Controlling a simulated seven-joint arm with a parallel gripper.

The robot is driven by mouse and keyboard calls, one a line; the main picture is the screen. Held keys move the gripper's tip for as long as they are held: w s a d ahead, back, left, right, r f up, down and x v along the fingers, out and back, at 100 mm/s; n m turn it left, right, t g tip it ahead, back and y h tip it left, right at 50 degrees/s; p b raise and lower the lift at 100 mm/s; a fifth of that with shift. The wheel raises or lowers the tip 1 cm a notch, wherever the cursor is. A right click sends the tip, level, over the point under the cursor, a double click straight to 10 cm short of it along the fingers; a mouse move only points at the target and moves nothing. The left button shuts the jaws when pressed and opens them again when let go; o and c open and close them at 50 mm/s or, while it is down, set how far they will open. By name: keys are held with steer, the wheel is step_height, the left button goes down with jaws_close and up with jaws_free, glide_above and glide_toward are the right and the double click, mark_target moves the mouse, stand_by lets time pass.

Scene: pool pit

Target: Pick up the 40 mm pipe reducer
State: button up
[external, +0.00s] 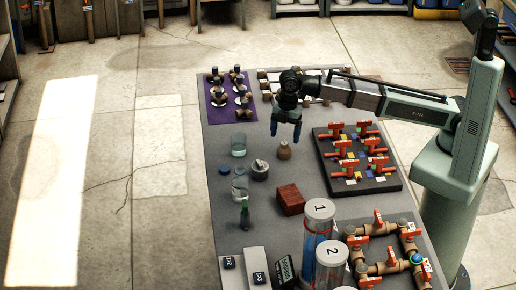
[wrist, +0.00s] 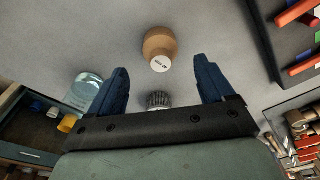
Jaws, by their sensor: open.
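The pipe reducer (external: 284,150) is a small tan, rounded piece with a narrower neck. It stands on the grey table, and it also shows in the wrist view (wrist: 157,42) with a white labelled round face. My gripper (external: 286,129) is above the table, just over and slightly behind the reducer in the external view. In the wrist view my gripper (wrist: 160,68) has its two blue fingers wide apart with nothing between the tips. The reducer lies beyond the tips, roughly centred between them, and apart from them.
Near the reducer are a clear jar (external: 238,146), a grey cup (external: 259,170), a blue cap (external: 224,169) and a red block (external: 290,199). A dark board (external: 386,185) with red valves is to the right. A purple mat (external: 221,112) holds fittings. Numbered cylinders (external: 317,232) stand in front.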

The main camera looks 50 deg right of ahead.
mark_target(284, 143)
steer(key=shift+s+a+f, duration=0.1)
steer(key=shift+a+f, duration=0.05)
steer(key=shift+f, duration=0.9)
steer(key=shift+a+f, duration=0.2)
steer(key=shift+f, duration=0.9)
steer(key=shift+s+a+f, duration=0.1)
steer(key=shift+a+f, duration=0.05)
steer(key=shift+f, duration=0.9)
steer(key=c, duration=1.2)
steer(key=shift+r, duration=0.1)
